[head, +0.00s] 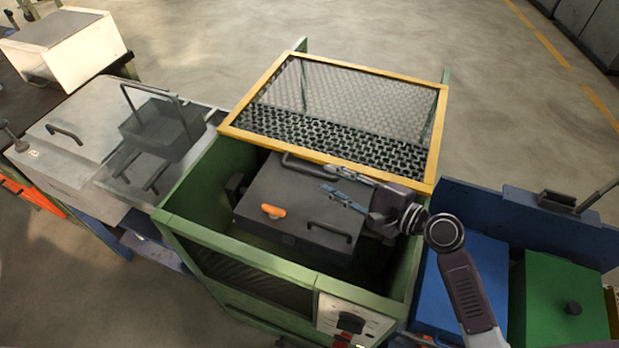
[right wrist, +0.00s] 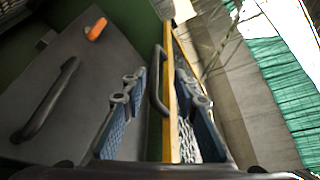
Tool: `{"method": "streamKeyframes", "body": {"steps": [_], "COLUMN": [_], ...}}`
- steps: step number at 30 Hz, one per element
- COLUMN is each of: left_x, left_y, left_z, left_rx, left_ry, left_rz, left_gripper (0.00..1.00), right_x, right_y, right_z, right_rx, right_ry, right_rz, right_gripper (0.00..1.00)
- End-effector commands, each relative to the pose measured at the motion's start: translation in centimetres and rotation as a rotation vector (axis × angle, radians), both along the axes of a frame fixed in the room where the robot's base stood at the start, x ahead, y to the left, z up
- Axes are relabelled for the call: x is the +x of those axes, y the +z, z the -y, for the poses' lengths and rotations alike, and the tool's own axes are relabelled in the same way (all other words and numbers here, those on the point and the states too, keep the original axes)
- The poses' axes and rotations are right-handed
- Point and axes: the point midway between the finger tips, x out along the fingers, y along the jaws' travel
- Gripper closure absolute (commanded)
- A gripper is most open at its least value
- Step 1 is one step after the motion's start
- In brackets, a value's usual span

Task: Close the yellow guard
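The yellow guard (head: 431,139), a yellow frame with dark mesh, stands raised and leaning at the back of the green furnace housing (head: 190,232). A dark bar handle (head: 300,165) runs along its lower edge. My right gripper (head: 328,179) is at that lower edge, by the right end of the handle. In the right wrist view its blue fingers are apart. The dark handle (right wrist: 156,85) and the yellow edge (right wrist: 171,110) show between them, with no clear contact. My left gripper is not in view.
Below the guard lies a dark grey lid (head: 290,205) with an orange knob (head: 273,212) and a black handle. A control panel (head: 352,322) is on the housing front. A grey bench with a wire basket (head: 160,128) stands left; blue and green boxes (head: 565,300) stand right.

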Motion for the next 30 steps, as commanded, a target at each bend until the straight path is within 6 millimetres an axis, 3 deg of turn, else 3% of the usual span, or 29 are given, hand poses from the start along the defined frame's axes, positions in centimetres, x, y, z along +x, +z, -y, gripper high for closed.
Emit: {"method": "streamKeyframes", "body": {"steps": [1, 3, 21, 30], "left_x": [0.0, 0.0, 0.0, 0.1], "left_y": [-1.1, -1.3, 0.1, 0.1], "left_z": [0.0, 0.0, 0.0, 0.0], "left_rx": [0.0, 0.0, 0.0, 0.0], "left_ry": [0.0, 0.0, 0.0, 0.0], "left_rz": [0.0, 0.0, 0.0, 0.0], "left_gripper": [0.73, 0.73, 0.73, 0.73], "right_x": [0.0, 0.1, 4.8, 5.1], "right_y": [-1.1, -1.2, -2.6, -2.8], "right_z": [0.0, 0.0, -5.4, -5.7], "right_rx": [0.0, 0.001, 0.002, -0.001], "right_ry": [0.0, -0.001, -0.001, -0.001], "right_rz": [0.0, 0.001, -0.001, 0.0], "right_gripper": [0.73, 0.73, 0.73, 0.73]}}
